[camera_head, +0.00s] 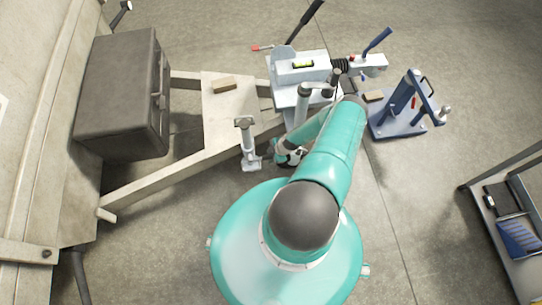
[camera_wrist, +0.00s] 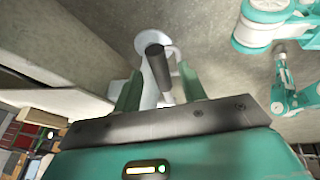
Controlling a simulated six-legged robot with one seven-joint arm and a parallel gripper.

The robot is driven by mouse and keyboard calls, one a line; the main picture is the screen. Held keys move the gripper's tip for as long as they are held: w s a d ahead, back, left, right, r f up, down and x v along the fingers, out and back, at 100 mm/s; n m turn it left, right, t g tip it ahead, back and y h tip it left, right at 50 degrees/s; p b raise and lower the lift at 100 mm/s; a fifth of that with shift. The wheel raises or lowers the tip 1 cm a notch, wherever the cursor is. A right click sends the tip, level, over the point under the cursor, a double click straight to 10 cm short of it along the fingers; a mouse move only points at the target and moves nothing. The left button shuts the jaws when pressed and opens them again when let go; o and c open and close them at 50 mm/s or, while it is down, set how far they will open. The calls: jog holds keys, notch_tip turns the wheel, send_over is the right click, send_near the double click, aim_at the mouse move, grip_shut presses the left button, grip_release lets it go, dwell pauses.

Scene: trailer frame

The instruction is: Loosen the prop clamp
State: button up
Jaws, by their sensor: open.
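A light grey prop (camera_head: 247,143) stands upright on the floor beside the trailer's slanted beam, with a flat head on top and a wider foot. My gripper (camera_head: 271,155) is low, just right of the prop's lower part. In the wrist view my gripper (camera_wrist: 160,75) is open, with one finger on each side of a dark round grip (camera_wrist: 156,62). The grip seems to belong to the prop's clamp, with a pale post and round plate (camera_wrist: 170,46) behind it. I cannot tell whether the fingers touch it. The clamp is too small to make out in the head view.
A dark box (camera_head: 122,95) sits at left. A blue stand (camera_head: 392,122) and a trolley (camera_head: 508,235) are to the right. Bare floor lies between them.

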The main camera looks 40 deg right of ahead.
aim_at(264, 157)
jog(key=shift+w+f, duration=0.1)
jog(key=shift+f, duration=0.1)
jog(key=shift+c, duration=0.2)
grip_shut()
jog(key=shift+w+r, duration=0.1)
jog(key=shift+r, duration=0.15)
dwell(0.7)
jog(key=shift+w+a+r+g+h, duration=0.2)
jog(key=shift+r+g+h, duration=0.25)
jog(key=shift+r+h, duration=0.2)
jog(key=shift+w+a+r+g+h, duration=0.1)
jog(key=shift+a+r+g+h, duration=0.05)
jog(key=shift+r+g+h, duration=0.4)
jog(key=shift+w+a+r+n+g+h, duration=0.15)
jog(key=shift+w+a+r+g+h, duration=0.15)
jog(key=shift+r+h, duration=0.3)
jog(key=shift+w+a+r+n+g+h, duration=0.15)
jog(key=shift+a+r+g+h, duration=0.25)
jog(key=shift+h, duration=0.25)
jog(key=shift+w+a+r+n+g+h, duration=0.1)
jog(key=shift+w+a+r+g+h, duration=0.25)
jog(key=shift+r+h, duration=0.3)
jog(key=shift+s+d, duration=0.1)
